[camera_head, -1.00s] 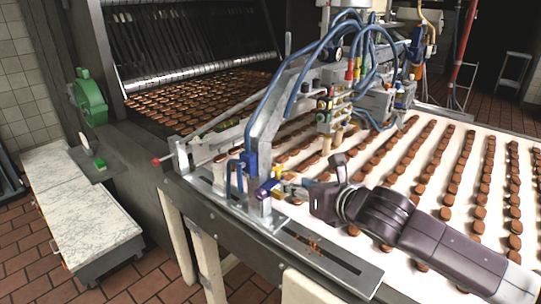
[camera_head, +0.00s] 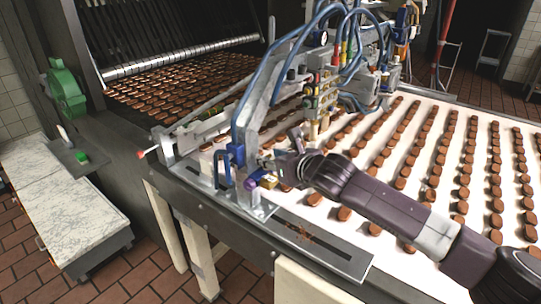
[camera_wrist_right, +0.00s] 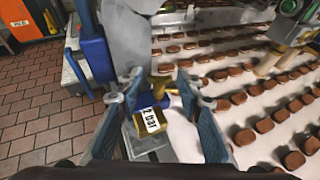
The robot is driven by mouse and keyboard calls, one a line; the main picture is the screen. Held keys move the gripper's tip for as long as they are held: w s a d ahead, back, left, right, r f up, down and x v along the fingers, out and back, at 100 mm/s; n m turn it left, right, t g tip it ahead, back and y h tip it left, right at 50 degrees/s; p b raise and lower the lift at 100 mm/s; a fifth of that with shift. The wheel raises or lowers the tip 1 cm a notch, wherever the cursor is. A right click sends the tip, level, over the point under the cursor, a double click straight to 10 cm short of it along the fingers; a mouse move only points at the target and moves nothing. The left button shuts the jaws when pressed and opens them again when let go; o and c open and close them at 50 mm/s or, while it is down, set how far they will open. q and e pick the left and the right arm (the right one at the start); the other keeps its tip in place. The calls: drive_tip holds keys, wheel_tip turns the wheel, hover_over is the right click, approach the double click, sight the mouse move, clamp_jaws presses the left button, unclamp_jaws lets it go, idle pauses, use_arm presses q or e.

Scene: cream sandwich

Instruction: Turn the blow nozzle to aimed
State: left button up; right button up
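The blow nozzle seems to be the small purple and yellow fitting (camera_head: 258,177) beside the blue clamp at the belt's near edge. In the right wrist view a yellow block (camera_wrist_right: 149,121) with a "2 bar" label and a blue-purple part (camera_wrist_right: 160,88) show between the fingers. Which way the nozzle points I cannot tell. My right gripper (camera_head: 270,163) is beside the fitting in the head view. In the wrist view its fingers (camera_wrist_right: 156,86) are apart, one on each side of the fitting; contact is not clear. My left gripper is out of view.
A blue clamp (camera_head: 237,154) and a metal bracket with blue hoses (camera_head: 240,105) stand close by. Rows of brown biscuits (camera_head: 410,165) lie on the white belt. A slotted metal rail (camera_head: 320,246) runs along the near edge. A marble-topped table (camera_head: 60,205) is at left.

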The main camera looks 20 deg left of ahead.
drive_tip(key=shift+w+f, duration=0.1)
drive_tip(key=c, duration=0.9)
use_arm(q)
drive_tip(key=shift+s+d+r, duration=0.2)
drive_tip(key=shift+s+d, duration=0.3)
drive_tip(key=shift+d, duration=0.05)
use_arm(e)
drive_tip(key=shift+o, duration=0.2)
drive_tip(key=shift+s+a+m+t+h, duration=0.25)
drive_tip(key=shift+m+t+h, duration=0.25)
drive_tip(key=shift+m+h, duration=0.2)
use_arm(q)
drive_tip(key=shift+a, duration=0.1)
use_arm(e)
drive_tip(key=shift+w, duration=0.1)
